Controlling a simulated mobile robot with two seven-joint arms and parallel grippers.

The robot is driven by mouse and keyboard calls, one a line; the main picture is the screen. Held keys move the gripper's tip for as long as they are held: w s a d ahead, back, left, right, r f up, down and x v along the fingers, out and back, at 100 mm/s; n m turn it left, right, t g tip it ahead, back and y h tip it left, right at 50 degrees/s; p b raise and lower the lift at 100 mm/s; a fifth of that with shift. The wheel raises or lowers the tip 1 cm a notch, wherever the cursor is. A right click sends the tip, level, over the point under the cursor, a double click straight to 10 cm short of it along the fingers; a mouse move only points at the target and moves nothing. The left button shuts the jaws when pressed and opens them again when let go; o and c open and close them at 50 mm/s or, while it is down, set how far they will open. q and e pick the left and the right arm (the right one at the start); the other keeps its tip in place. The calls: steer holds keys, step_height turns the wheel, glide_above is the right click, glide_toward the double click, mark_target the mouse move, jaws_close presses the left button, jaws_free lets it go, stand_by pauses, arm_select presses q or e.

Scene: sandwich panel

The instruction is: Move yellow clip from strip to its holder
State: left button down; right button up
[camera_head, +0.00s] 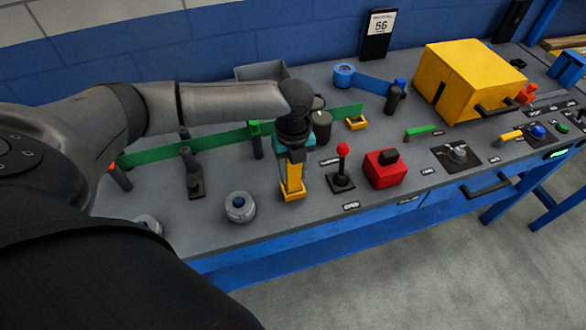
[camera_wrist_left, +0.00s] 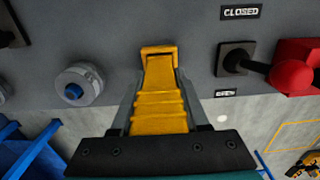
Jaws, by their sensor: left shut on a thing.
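My left gripper (camera_head: 293,160) points down over the front middle of the bench and is shut on the yellow clip (camera_head: 293,174). In the left wrist view the ribbed clip (camera_wrist_left: 160,103) lies between the two fingers (camera_wrist_left: 160,110), with a square yellow end beyond their tips. The clip is off the green strip (camera_head: 180,147), which runs behind the gripper. I cannot tell whether its lower end touches the bench. My right gripper is not in view.
A round grey knob (camera_head: 240,207) stands left of the clip. A red-topped lever (camera_head: 343,165) and a red box (camera_head: 382,169) stand to its right. A dark cylinder (camera_head: 321,127) stands behind. A yellow cabinet (camera_head: 465,75) is at the back right.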

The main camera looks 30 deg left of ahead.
arm_select(q)
steer(key=shift+f, duration=0.55)
steer(key=shift+c, duration=1.6)
jaws_free()
step_height(320, 180, up, 7)
steer(key=p, duration=0.8)
steer(key=shift+r, duration=0.1)
